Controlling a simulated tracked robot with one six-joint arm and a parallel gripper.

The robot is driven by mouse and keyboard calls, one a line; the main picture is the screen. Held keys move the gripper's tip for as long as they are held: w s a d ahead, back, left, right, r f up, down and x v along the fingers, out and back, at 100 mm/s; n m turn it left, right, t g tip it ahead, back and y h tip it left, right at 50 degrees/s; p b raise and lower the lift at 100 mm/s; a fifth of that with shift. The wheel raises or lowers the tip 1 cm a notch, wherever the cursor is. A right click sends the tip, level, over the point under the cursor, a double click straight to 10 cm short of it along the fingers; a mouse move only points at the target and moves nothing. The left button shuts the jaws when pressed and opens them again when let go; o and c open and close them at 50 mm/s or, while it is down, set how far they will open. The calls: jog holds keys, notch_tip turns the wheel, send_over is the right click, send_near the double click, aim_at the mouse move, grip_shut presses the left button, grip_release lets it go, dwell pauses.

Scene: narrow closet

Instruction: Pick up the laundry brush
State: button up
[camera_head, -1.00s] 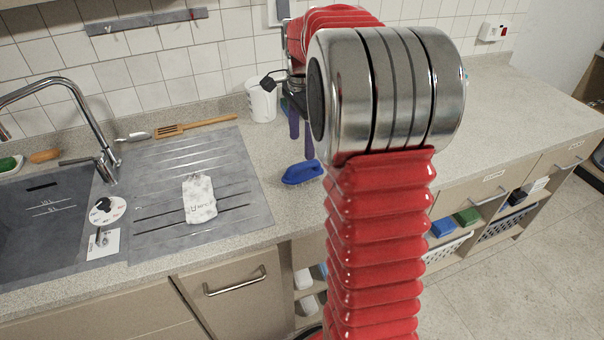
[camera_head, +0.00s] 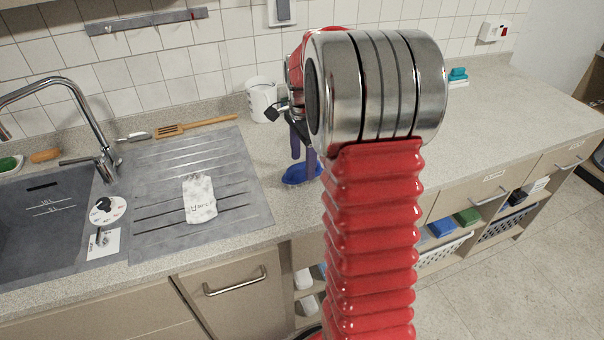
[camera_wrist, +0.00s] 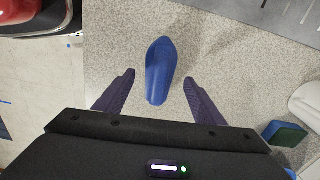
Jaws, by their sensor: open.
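The laundry brush, a blue brush (camera_head: 297,175), lies on the counter just right of the sink's drainboard. My gripper (camera_head: 303,156) has purple fingers and hangs just above and behind it in the head view, partly overlapping it. In the wrist view the brush (camera_wrist: 160,70) lies lengthwise, with its near end between the open fingers of my gripper (camera_wrist: 158,88). Neither finger appears to touch it. The exact height of the fingers above the counter is hard to tell.
A white cup (camera_head: 261,98) stands behind the gripper by the tiled wall. The drainboard (camera_head: 160,160) holds a white labelled packet (camera_head: 199,199). A wooden spatula (camera_head: 195,126) lies at the back. A teal-and-white brush (camera_head: 458,77) lies far right.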

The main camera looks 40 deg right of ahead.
aim_at(303, 163)
jog(key=shift+f, duration=1.25)
jog(key=shift+c, duration=0.5)
jog(key=c, duration=1.1)
notch_tip(303, 163, up, 10)
jog(key=shift+r, duration=0.1)
